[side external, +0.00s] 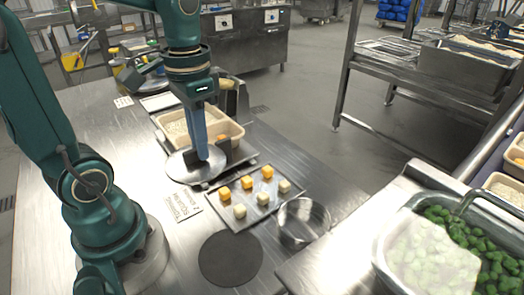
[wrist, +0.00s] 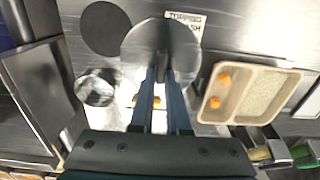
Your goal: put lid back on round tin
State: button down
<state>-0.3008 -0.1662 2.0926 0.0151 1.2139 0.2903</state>
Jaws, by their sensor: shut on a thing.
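The round metal lid (side external: 185,168) hangs from my gripper (side external: 203,155), near the two-compartment tray in the side view. In the wrist view the lid (wrist: 140,42) shows as a wide grey disc beyond the fingertips (wrist: 162,75), which are shut on its upright handle. The round tin (side external: 303,222) stands open on the steel table, to the right of the cube tray and apart from the lid. In the wrist view the tin (wrist: 97,87) is at the left. The exact gap between lid and table is hard to tell.
A flat tray (side external: 262,210) with orange and pale cubes lies between lid and tin. A beige two-compartment tray (side external: 240,133) holds rice and, in the wrist view, orange pieces. A dark round mat (side external: 230,258) lies in front. A bin of green pieces (side external: 475,235) is at right.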

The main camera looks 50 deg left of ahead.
jog(key=w+d+r+m, duration=0.1)
jog(key=w+d+m, duration=0.3)
jog(key=w+d, duration=0.75)
jog(key=shift+w+d+f+m, duration=0.3)
jog(key=shift+d+f, duration=0.4)
jog(key=shift+f, duration=0.85)
jog(key=shift+w+d+f+m, duration=0.15)
jog(key=shift+d+f+m, duration=0.4)
jog(key=shift+f, duration=1.05)
jog(key=shift+w+d+f+m, duration=0.2)
jog(key=shift+d+f, duration=0.65)
jog(key=shift+f, duration=0.7)
jog(key=shift+f, duration=0.15)
jog(key=c, duration=0.8)
grip_release()
